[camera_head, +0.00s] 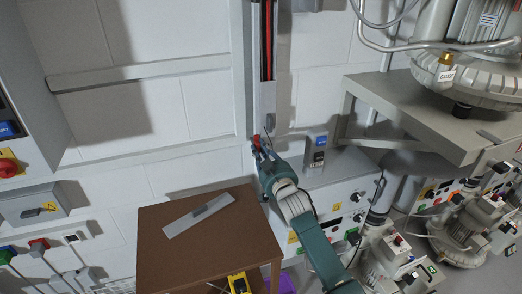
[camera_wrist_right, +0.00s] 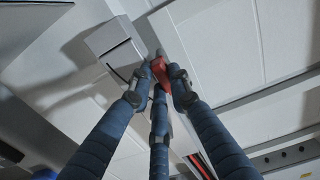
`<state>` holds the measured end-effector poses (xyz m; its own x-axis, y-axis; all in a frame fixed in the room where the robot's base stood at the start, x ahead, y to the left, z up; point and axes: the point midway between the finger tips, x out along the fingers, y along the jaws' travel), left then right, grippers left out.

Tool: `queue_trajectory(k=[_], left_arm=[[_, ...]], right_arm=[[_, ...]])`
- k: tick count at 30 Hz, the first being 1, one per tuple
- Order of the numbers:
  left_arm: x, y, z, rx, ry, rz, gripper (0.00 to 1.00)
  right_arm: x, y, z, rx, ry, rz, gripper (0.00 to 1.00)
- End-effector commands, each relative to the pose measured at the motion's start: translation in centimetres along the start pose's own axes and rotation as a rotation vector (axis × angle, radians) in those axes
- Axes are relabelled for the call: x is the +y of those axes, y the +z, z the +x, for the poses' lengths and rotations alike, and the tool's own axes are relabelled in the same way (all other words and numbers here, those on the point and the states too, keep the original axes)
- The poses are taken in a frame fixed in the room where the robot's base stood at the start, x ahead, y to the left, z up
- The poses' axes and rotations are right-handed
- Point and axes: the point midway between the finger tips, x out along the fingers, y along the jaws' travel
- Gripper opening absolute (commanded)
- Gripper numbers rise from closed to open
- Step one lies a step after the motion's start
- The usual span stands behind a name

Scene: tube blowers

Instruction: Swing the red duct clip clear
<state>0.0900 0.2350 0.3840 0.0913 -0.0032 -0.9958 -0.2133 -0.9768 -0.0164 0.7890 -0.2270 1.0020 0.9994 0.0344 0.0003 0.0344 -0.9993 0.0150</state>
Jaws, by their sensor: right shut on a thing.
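The red duct clip (camera_wrist_right: 160,72) shows between the blue fingers of my right gripper (camera_wrist_right: 158,88) in the right wrist view, and the gripper is shut on it. In the head view the clip (camera_head: 256,141) is a small red spot at the fingertips of my right gripper (camera_head: 263,150), by the lower end of a grey vertical duct (camera_head: 266,105) on the wall. The fingers hide part of the clip, and I cannot tell how far it is swung. My left gripper is not in view.
A brown table (camera_head: 215,238) with a flat grey bar (camera_head: 199,215) stands left of my right arm. A grey switch box (camera_head: 316,149) is close on the right. A grey bench (camera_head: 420,112) with a blower (camera_head: 474,70) stands at the upper right.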

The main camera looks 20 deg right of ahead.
Motion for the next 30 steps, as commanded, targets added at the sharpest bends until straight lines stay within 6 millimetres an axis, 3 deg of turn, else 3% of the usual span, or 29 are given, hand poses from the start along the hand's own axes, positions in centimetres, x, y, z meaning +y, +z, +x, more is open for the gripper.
queue_trajectory(k=[4,5,8,20,30], left_arm=[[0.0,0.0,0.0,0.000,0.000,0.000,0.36],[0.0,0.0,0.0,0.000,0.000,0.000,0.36],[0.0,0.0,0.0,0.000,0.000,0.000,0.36],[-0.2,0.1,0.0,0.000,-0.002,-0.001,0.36],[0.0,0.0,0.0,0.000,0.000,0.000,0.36]], right_arm=[[0.0,-0.1,0.0,0.001,0.000,-0.003,0.00],[0.0,-0.1,0.0,0.001,0.000,-0.003,0.20],[0.0,-0.1,0.0,0.001,0.000,-0.002,0.38],[0.0,0.1,-0.8,0.000,0.000,0.000,0.38],[0.0,0.1,-7.5,-0.001,0.000,-0.001,0.38]])
